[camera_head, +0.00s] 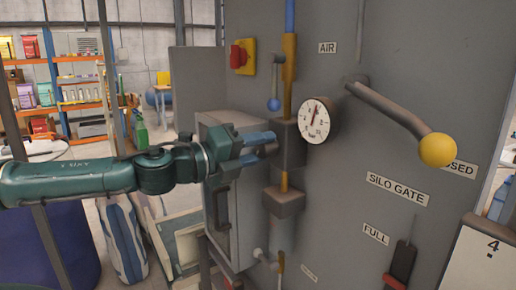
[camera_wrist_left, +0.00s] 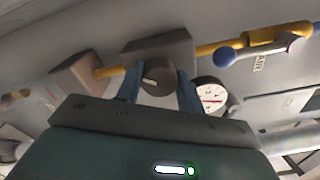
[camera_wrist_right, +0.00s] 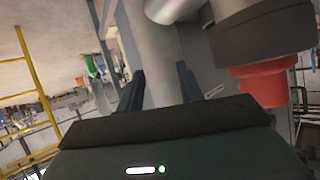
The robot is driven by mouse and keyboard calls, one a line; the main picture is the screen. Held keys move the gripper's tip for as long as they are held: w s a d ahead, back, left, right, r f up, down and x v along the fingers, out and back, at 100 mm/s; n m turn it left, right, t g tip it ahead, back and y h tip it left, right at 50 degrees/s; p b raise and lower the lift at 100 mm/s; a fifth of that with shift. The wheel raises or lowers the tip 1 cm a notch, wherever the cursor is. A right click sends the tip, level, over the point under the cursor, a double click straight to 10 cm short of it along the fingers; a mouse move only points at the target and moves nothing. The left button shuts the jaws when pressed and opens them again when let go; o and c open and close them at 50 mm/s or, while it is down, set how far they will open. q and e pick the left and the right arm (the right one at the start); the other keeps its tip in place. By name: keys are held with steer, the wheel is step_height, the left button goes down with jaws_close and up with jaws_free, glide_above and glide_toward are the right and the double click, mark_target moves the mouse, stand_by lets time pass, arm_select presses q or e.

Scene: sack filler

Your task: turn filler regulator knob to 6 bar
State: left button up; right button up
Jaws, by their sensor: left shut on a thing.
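The regulator knob (camera_wrist_left: 158,80) is a dark round knob with a pale mark on its face. It sits on the grey regulator block (camera_head: 290,145) in the yellow air line. My left gripper (camera_head: 268,145) is shut on the knob, with one blue finger on each side of it in the left wrist view (camera_wrist_left: 159,88). In the head view the fingers hide most of the knob. The round white gauge (camera_head: 318,119) is beside the block; its red needle points roughly upward, and the exact reading is too small to tell. My right gripper (camera_wrist_right: 160,88) is open, with its fingers apart.
A blue-knobbed lever (camera_head: 274,103) and a red switch on a yellow plate (camera_head: 243,57) are above the regulator. A long lever with a yellow ball (camera_head: 437,150) juts out at right. A grey cabinet (camera_head: 225,125) stands behind my left gripper. A red part (camera_wrist_right: 268,87) is near my right gripper.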

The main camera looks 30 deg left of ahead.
arm_select(q)
steer(key=o, duration=1)
arm_select(e)
steer(key=shift+r, duration=0.1)
arm_select(q)
steer(key=shift+s+f+b, duration=0.1)
steer(key=shift+s+b, duration=0.15)
steer(key=shift+b, duration=0.35)
steer(key=b+v, duration=0.2)
steer(key=b, duration=0.1)
steer(key=shift+s+a+f, duration=0.15)
steer(key=shift+s+a, duration=0.05)
steer(key=shift+s, duration=0.05)
steer(key=b, duration=0.5)
glide_toward(259, 151)
steer(key=shift+r+v, duration=0.2)
steer(key=shift+v, duration=1.55)
arm_select(e)
steer(key=shift+s+d+f+m+t, duration=0.2)
steer(key=shift+d+f+t, duration=0.25)
steer(key=shift+t, duration=0.1)
steer(key=shift+s+d+f+m+t, duration=0.2)
steer(key=shift+d+f+t, duration=0.15)
steer(key=shift+t, duration=0.2)
